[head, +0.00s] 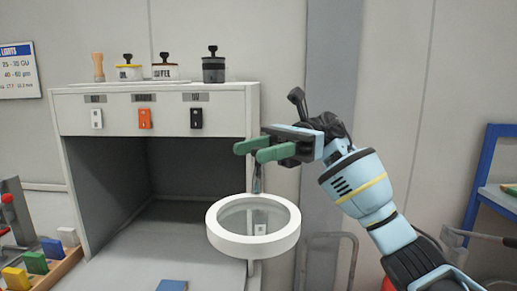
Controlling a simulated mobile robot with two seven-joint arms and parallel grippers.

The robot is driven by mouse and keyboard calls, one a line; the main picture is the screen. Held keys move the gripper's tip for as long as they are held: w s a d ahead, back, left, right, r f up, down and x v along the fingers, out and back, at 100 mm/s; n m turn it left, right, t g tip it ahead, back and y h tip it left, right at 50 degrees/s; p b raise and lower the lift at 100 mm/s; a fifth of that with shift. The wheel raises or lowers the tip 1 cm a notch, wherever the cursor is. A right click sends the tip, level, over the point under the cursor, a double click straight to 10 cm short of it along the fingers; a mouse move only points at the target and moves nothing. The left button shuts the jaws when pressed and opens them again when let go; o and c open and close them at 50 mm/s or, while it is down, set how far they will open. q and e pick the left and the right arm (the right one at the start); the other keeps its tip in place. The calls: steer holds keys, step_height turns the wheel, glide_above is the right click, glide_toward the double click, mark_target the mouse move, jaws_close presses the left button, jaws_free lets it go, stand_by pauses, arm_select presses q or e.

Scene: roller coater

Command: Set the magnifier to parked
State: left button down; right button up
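The magnifier (253,243) is a round lens in a thick white ring at the lower middle of the head view, in front of the cabinet's right edge. A short dark stem (257,180) rises from behind the ring toward my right gripper (264,150). My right gripper has green fingertips, is above the ring and points left. Its two fingers look apart, with nothing seen between them. I cannot tell whether it touches the stem. A black knobbed piece (297,98) stands up behind the gripper; what it belongs to is hidden. My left gripper is not in view.
A grey cabinet (160,101) with an open bay stands at left, with white, orange and black switches (145,118) on its front. Jars (165,68) stand on top. Coloured blocks (36,262) lie at lower left. A blue-framed rack (481,180) is at right.

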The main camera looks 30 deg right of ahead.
steer(key=w+d+b, duration=0.1)
steer(key=d, duration=0.6)
steer(key=shift+w+d, duration=0.2)
steer(key=shift+d, duration=0.15)
stand_by(0.5)
steer(key=shift+r, duration=0.1)
